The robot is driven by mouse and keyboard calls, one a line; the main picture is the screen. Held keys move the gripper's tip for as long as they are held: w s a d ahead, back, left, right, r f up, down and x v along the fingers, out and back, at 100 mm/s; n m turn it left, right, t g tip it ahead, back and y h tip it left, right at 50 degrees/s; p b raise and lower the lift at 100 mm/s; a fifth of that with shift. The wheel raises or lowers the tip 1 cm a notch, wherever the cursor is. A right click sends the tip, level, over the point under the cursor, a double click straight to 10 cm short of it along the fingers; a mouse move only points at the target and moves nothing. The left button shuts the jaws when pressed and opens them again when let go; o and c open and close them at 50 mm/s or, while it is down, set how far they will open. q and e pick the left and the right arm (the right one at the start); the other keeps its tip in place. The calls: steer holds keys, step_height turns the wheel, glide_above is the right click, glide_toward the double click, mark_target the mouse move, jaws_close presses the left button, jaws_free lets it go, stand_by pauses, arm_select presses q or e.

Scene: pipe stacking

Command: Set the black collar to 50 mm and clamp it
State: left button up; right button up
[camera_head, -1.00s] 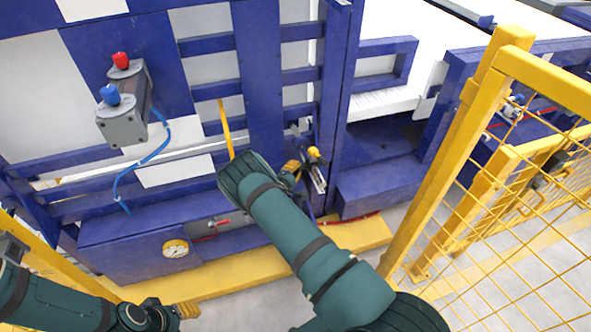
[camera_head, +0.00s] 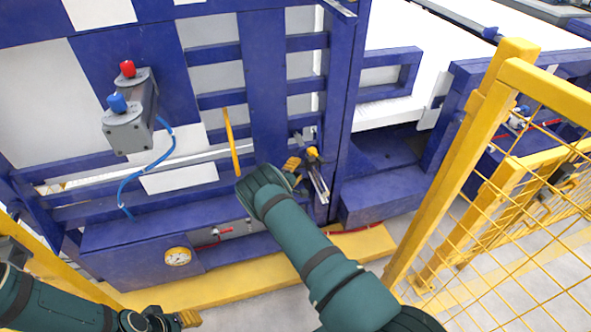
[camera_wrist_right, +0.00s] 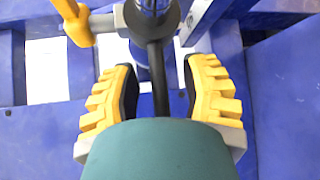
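In the right wrist view, a dark glossy cylinder (camera_wrist_right: 153,12) stands at the top centre, with a black rod (camera_wrist_right: 161,75) running down from it. I cannot tell which of these is the black collar. A yellow handle (camera_wrist_right: 76,24) on a grey bracket sits left of the cylinder; its yellow knob (camera_head: 312,152) shows in the head view beside a metal rail (camera_head: 318,183). My right gripper (camera_wrist_right: 160,95) is open, its yellow fingers on either side of the rod with gaps. My left gripper (camera_head: 187,318) is at the lower left, its fingers too small to judge.
A blue frame fills the back. A grey box (camera_head: 128,130) with red and blue buttons and a blue hose (camera_head: 140,175) is at the left, a round gauge (camera_head: 178,256) below it. A yellow mesh fence (camera_head: 505,180) stands close on the right.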

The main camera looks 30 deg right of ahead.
steer(key=shift+a, duration=0.1)
steer(key=v, duration=1.2)
